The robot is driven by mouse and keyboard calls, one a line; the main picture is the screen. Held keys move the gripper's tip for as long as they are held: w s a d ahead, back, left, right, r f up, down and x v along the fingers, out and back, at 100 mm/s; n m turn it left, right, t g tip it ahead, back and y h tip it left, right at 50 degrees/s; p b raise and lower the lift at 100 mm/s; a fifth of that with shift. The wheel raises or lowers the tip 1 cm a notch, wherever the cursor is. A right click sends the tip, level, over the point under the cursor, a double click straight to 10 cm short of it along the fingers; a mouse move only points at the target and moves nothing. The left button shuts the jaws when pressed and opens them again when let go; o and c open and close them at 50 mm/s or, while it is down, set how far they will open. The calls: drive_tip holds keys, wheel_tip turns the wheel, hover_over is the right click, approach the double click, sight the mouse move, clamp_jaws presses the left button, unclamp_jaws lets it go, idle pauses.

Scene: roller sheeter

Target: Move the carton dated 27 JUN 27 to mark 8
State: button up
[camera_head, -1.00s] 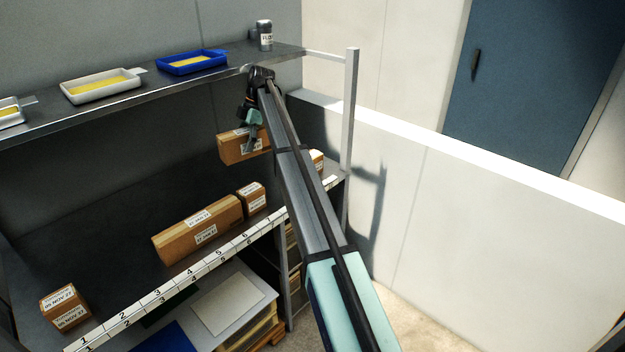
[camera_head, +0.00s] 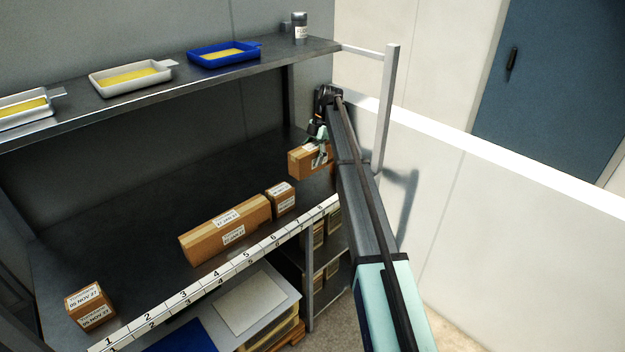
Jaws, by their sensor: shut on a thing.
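My gripper (camera_head: 319,153) is shut on a brown carton (camera_head: 297,164) near the right end of the middle shelf (camera_head: 130,235). A finger crosses the carton's front label, and its date cannot be read. I cannot tell whether the carton touches the shelf or hangs just above it. A numbered strip (camera_head: 223,272) runs along the shelf's front edge.
A small carton (camera_head: 281,198) and a long carton (camera_head: 225,228) stand left of the held one. A carton marked 05 NOV 27 (camera_head: 90,305) is at far left. The upper shelf (camera_head: 70,122) holds trays and a jar (camera_head: 300,30). A post (camera_head: 387,110) stands at right.

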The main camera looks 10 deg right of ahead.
wheel_tip(320, 180, down, 10)
drive_tip(key=p, duration=0.2)
drive_tip(key=shift+f+p, duration=0.25)
drive_tip(key=shift+p, duration=0.1)
drive_tip(key=shift+f, duration=0.15)
drive_tip(key=o, duration=1.5)
drive_tip(key=shift+r, duration=0.2)
drive_tip(key=b+v, duration=0.4)
drive_tip(key=v, duration=0.6)
drive_tip(key=shift+w+d+r, duration=0.1)
drive_tip(key=shift+w+d, duration=0.05)
drive_tip(key=shift+w, duration=0.05)
drive_tip(key=shift+v, duration=0.75)
drive_tip(key=shift+s, duration=0.15)
